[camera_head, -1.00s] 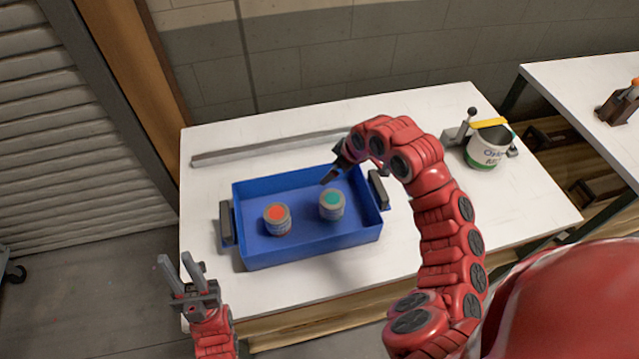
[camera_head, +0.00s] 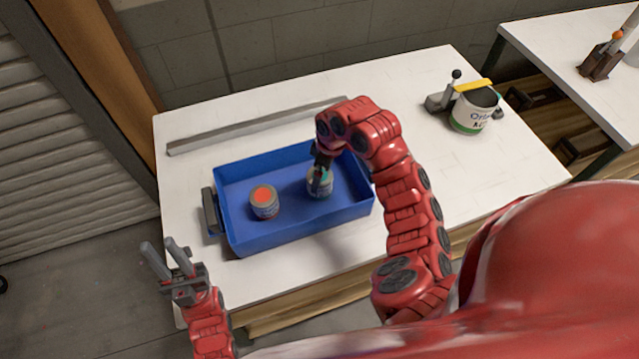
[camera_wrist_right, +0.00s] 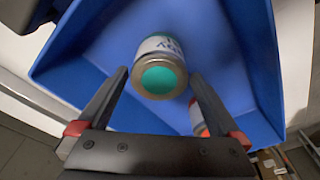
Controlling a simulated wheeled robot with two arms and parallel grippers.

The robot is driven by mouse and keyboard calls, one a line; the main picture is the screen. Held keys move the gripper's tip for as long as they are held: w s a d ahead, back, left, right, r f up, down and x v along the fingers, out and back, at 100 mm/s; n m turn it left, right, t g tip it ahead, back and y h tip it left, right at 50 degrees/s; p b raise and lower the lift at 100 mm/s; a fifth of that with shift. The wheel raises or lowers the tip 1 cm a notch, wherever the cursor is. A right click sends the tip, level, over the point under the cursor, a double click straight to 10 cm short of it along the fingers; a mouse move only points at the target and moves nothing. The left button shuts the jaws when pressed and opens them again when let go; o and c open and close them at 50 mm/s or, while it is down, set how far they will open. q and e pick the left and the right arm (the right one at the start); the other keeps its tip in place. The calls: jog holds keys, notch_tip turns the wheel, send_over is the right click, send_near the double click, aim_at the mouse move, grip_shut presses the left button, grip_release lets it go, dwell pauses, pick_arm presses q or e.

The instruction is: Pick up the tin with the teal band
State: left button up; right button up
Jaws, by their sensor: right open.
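The tin with the teal band (camera_head: 319,186) stands in the blue tray (camera_head: 290,236), on its right side, partly hidden by my right gripper. In the right wrist view the tin (camera_wrist_right: 160,72) shows its teal top, lying between and just beyond the two fingers of my right gripper (camera_wrist_right: 157,88). That gripper is open, with a finger on either side of the tin; I cannot tell whether they touch it. In the head view my right gripper (camera_head: 320,178) is over the tin. My left gripper (camera_head: 165,254) is open and empty, left of the table's front corner.
A tin with an orange top (camera_head: 264,202) stands left in the same tray; part of it shows in the right wrist view (camera_wrist_right: 197,118). A grey bar (camera_head: 250,127) lies behind the tray. A white and green bucket (camera_head: 472,112) stands at the right. The white table (camera_head: 480,170) is clear between.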

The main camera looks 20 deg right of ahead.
jog(key=shift+w+a+f+p, duration=0.15)
jog(key=shift+f+p, duration=0.25)
jog(key=shift+f, duration=0.35)
jog(key=shift+w+a+f+p, duration=0.1)
jog(key=shift+f+p, duration=0.35)
jog(key=shift+f, duration=0.35)
jog(key=shift+w+a+f+p, duration=0.15)
jog(key=shift+f+p, duration=0.25)
jog(key=shift+f, duration=0.9)
jog(key=c, duration=1.2)
jog(key=shift+r, duration=0.15)
jog(key=shift+c, duration=0.2)
